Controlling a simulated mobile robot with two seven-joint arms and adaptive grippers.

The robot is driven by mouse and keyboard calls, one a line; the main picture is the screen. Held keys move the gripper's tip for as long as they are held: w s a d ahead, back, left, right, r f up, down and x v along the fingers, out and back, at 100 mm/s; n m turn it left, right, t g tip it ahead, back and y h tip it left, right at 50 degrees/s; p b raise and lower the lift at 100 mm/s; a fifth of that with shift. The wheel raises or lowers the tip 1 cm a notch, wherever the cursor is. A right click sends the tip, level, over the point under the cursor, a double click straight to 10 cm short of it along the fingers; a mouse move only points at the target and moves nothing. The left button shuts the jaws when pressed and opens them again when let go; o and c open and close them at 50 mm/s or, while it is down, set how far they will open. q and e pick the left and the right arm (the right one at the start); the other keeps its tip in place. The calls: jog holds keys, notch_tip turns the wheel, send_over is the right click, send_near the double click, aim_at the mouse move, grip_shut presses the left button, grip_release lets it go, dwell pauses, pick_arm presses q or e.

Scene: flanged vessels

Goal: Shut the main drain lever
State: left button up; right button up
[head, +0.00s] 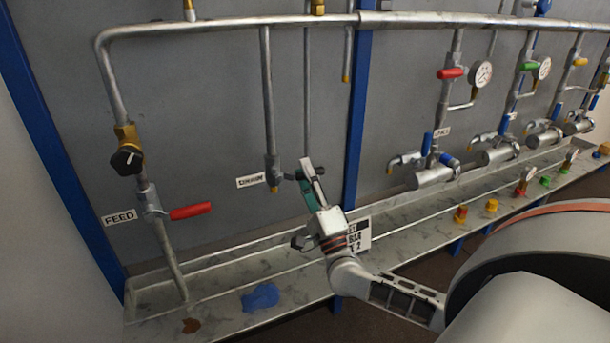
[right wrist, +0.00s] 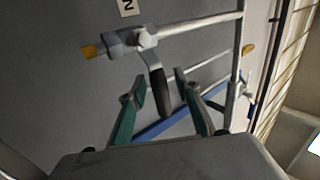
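The drain valve (head: 272,172) sits low on a thin vertical pipe, beside a small white label (head: 250,180) whose text is blurred. In the right wrist view the valve (right wrist: 128,42) shows a metal body, a brass tip and a lever with a black grip (right wrist: 159,92). My right gripper (head: 308,178) is at the valve's right side in the head view. In the right wrist view its green-sided fingers (right wrist: 160,86) are open, one on each side of the black grip, with visible gaps. In the head view the fingers partly hide the lever. My left gripper is not in view.
A red-handled valve (head: 190,211) labelled FEED (head: 119,218) and a black knob (head: 127,158) are at left. A blue post (head: 357,110) stands right of the gripper. A metal trough (head: 225,262) runs below. More valves and gauges (head: 481,73) are at right.

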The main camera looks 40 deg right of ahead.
jog(key=v, duration=1.2)
dwell(0.4)
jog(key=s+a+f+n+g+y, duration=0.25)
jog(key=a+f+n+y, duration=0.25)
jog(key=a+f+n, duration=0.35)
jog(key=s+a+f+n+g+y, duration=0.2)
jog(key=a+f+n+g+y, duration=0.3)
jog(key=a+f+n, duration=0.4)
jog(key=s+a+f+n+g+h, duration=0.1)
jog(key=s+f+n+g, duration=0.2)
jog(key=f, duration=0.4)
jog(key=s+a+f+n+g, duration=0.2)
jog(key=s+f+n+g, duration=0.1)
jog(key=s+f, duration=0.3)
jog(key=shift+s+a+f+n+h, duration=0.3)
jog(key=shift+f+n+h, duration=0.1)
jog(key=shift+f+n, duration=0.25)
jog(key=shift+o, duration=0.3)
jog(key=shift+w+r, duration=0.1)
jog(key=shift+r, duration=0.05)
